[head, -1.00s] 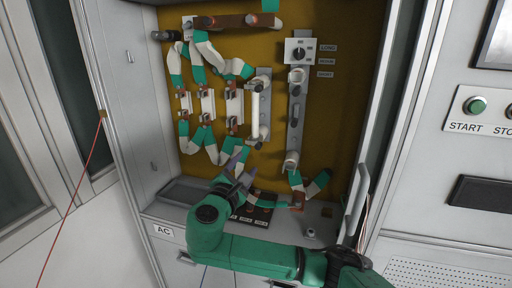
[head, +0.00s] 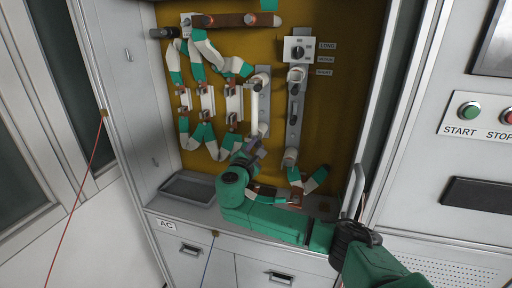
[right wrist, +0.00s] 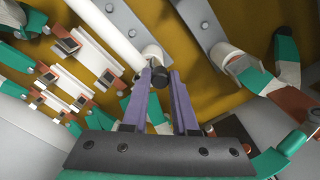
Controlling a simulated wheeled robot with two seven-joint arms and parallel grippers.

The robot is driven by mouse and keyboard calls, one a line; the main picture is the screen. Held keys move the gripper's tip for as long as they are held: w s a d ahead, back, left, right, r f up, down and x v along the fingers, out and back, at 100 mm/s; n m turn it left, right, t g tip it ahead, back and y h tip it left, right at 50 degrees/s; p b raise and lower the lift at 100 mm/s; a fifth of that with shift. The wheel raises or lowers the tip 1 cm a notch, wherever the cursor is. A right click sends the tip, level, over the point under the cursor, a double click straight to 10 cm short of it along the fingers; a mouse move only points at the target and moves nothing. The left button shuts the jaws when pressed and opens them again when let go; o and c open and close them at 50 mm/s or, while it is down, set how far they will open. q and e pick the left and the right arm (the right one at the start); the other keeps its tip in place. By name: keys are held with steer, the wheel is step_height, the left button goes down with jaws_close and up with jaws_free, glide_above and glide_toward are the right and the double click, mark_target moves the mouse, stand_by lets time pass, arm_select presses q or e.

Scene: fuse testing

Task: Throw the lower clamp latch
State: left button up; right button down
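My right gripper (head: 254,148) is at the lower end of the white tube (head: 256,108), which is mounted upright on a grey plate inside the cabinet. In the right wrist view its two purple fingers (right wrist: 160,82) stand apart, one on each side of a dark knob (right wrist: 158,98) at the tube's lower white fitting (right wrist: 151,55). Whether the fingers touch the knob is hard to tell. In the head view my gripper and arm cover much of this lower clamp. My left gripper is not in view.
Right of it a second grey plate (head: 293,115) carries clamps and a selector knob (head: 298,52). Several small fuse holders (head: 207,103) with green and white cables stand to the left. A grey tray (head: 188,187) lies on the cabinet ledge. The cabinet handle (head: 354,190) is near my arm.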

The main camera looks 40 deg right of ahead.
steer(key=shift+f, duration=0.1)
steer(key=shift+w+a+f+m+b, duration=0.35)
steer(key=shift+w+f+m+b, duration=0.25)
steer(key=shift+m+b, duration=2.35)
steer(key=shift+w+a+f+m+b, duration=0.35)
steer(key=shift+f+m+b, duration=0.5)
steer(key=shift+m+b, duration=2.1)
steer(key=shift+w+a+f+m+b, duration=0.3)
steer(key=shift+w+f+m+b, duration=0.3)
steer(key=shift+m+b, duration=2.35)
steer(key=shift+s+n+b, duration=0.1)
steer(key=shift+n+b, duration=0.65)
steer(key=shift+b, duration=0.1)
steer(key=c, duration=0.7)
jaws_free()
